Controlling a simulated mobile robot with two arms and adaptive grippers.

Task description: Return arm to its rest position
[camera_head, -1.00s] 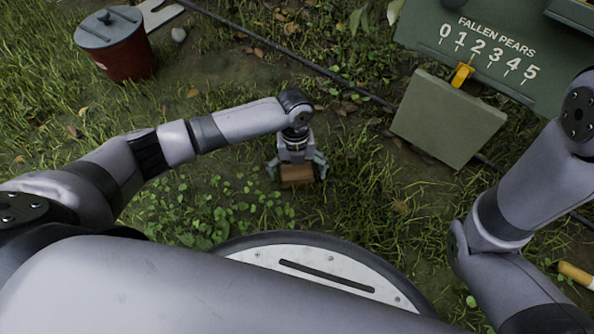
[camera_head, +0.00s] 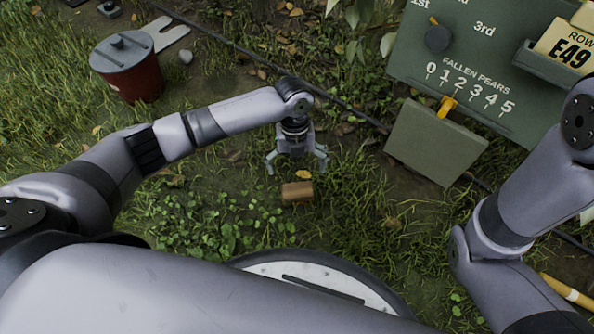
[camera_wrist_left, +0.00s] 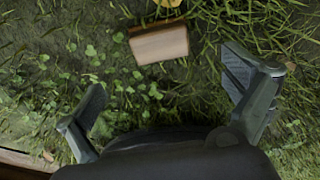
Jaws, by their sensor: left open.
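My left gripper (camera_head: 297,164) is open and empty, its fingers spread just above a small brown block (camera_head: 297,192) on the grass in the head view. The block shows apart from the fingers. In the left wrist view the block (camera_wrist_left: 158,43) lies beyond the open fingers of the left gripper (camera_wrist_left: 165,92), with a bit of something yellow at its far edge. My right arm (camera_head: 515,205) comes in at the right of the head view; its gripper is out of the picture.
A red bucket with a grey lid (camera_head: 128,70) stands at the upper left. A green board (camera_head: 480,75) marked "Fallen pears" and a green panel (camera_head: 435,142) are at the right. A dark hose (camera_head: 235,46) crosses the ground. Open grass lies around the block.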

